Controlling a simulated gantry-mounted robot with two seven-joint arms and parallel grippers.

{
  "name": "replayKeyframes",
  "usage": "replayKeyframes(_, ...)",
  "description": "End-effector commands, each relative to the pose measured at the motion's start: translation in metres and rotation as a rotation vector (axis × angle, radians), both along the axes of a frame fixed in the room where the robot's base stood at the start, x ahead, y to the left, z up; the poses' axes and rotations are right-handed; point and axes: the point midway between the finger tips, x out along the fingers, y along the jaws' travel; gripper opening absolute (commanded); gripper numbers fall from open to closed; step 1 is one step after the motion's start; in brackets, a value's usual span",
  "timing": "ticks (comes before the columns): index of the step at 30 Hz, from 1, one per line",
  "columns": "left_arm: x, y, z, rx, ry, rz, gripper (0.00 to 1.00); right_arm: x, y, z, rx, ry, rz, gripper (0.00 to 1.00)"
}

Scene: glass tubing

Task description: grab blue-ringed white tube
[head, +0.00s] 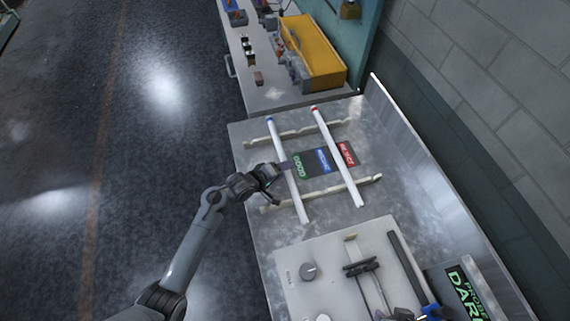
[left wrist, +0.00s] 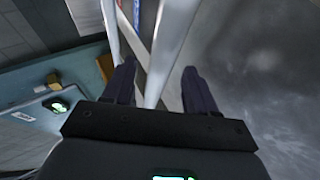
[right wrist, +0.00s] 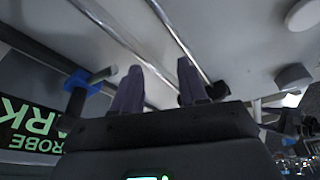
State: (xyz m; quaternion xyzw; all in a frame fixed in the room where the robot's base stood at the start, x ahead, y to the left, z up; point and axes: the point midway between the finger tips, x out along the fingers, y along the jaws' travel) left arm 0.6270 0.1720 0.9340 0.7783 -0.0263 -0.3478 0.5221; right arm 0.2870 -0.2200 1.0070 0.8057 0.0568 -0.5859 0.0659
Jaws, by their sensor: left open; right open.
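The blue-ringed white tube (head: 297,194) lies across two notched rails, its blue ring (head: 269,119) at the far end. My left gripper (head: 279,166) is at the tube's middle, on its left side. In the left wrist view, the white tube (left wrist: 173,45) passes between the open fingers (left wrist: 160,86), nearer the left finger; contact cannot be told. A second white tube (head: 339,160) with a red ring lies to the right. My right gripper (right wrist: 158,85) is open and empty near the apparatus panel; it is barely seen at the head view's bottom edge.
The far rail (head: 258,140) and near rail (head: 370,181) cross under the tubes. A mat (head: 310,165) with green, blue and red labels lies between them. A panel (head: 312,249) with a knob and rods stands in front. A yellow bin (head: 312,55) is at the back.

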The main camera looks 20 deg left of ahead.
Motion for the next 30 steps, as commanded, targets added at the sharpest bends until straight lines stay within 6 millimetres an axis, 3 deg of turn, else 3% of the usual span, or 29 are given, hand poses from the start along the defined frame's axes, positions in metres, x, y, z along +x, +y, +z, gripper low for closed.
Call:
replayKeyframes(6,0.0005,-0.0002,0.0003,-0.001,-0.001,0.0,0.57,0.0002,0.001,0.0002,0.004,0.0,-0.003,0.43)
replayKeyframes(17,0.0003,0.0001,0.0002,0.0,0.0,0.0,0.02,0.0002,0.0025,0.0002,0.011,0.001,-0.007,0.43)
replayKeyframes(30,0.0005,0.0,0.0062,-0.001,-0.002,0.0,0.0,0.0001,0.0017,0.0009,0.007,0.001,-0.004,0.43)
